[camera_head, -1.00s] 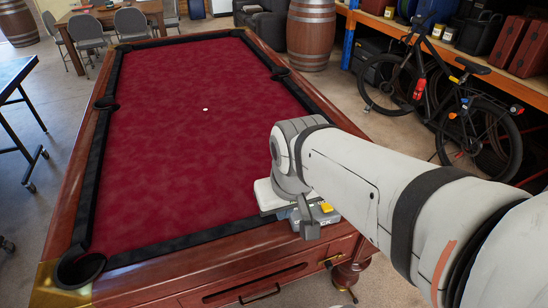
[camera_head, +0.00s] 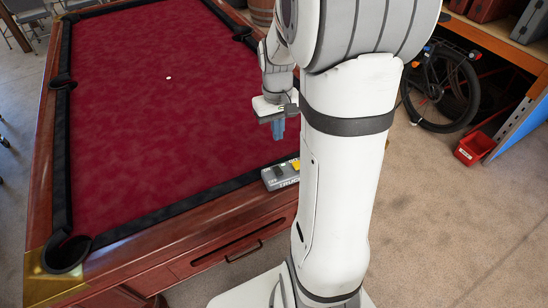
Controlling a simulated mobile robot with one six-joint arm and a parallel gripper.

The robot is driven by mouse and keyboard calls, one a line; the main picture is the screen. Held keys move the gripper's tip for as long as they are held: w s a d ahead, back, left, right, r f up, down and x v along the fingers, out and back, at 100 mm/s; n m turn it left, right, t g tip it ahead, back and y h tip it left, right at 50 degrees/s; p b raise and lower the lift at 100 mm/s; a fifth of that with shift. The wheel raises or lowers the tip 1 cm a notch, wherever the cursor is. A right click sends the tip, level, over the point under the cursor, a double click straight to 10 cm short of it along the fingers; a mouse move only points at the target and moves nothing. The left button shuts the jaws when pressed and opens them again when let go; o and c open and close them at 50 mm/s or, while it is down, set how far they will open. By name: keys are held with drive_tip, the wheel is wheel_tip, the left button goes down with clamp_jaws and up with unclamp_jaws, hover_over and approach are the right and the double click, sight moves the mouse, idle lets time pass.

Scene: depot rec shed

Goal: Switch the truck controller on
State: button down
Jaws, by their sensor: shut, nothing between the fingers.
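The truck controller (camera_head: 279,177) is a small grey box with lettering that reads in part "TRUCK". It sits on the near rim of the pool table (camera_head: 110,244), close to the near right corner. A dark part shows on its top left and a yellow part at its right. My upright arm hides its right end. My gripper (camera_head: 278,136) points down with its blue-grey fingers shut and empty. It is above the red cloth, just beyond the controller in the picture and apart from it. I cannot tell the switch's position.
A small white ball (camera_head: 168,78) lies on the cloth. A red bin (camera_head: 474,148) stands on the floor at right, near a bicycle (camera_head: 442,90) and an orange-edged shelf (camera_head: 500,40). The concrete floor at lower right is clear.

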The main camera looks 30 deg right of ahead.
sight(278, 174)
drive_tip(key=shift+f, duration=0.1)
drive_tip(key=f, duration=0.4)
drive_tip(key=f+p, duration=0.1)
drive_tip(key=f, duration=0.4)
drive_tip(key=f+p, duration=0.1)
drive_tip(key=f, duration=0.3)
drive_tip(key=shift+s+f, duration=0.35)
drive_tip(key=shift+f, duration=0.15)
drive_tip(key=shift+s+a+f+b, duration=0.1)
drive_tip(key=shift+s+f+b, duration=0.2)
drive_tip(key=shift+f+b, duration=0.35)
drive_tip(key=shift+s+r, duration=0.1)
drive_tip(key=shift+r, duration=0.3)
drive_tip(key=shift+f, duration=0.1)
